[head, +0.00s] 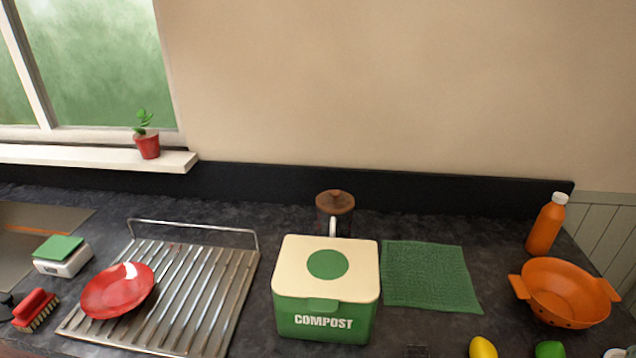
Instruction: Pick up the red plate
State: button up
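The red plate (118,290) is a shallow, glossy round dish in the head view, at the lower left. It rests on the left side of the ribbed metal drying rack (205,300) and looks slightly tilted. Nothing covers it. My gripper is not in view.
Left of the plate are a red brush (36,307) and a white box with a green top (62,256). A compost bin (325,290) stands right of the rack. Further right are a green cloth (430,275), an orange colander (565,292) and an orange bottle (546,226).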

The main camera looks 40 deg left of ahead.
aim_at(117, 289)
jog(key=u, duration=2.85)
jog(key=i+j+z, duration=0.2)
jog(key=i+j, duration=0.2)
jog(key=i+j+z, duration=0.25)
jog(key=i+j, duration=0.15)
jog(key=j, duration=0.25)
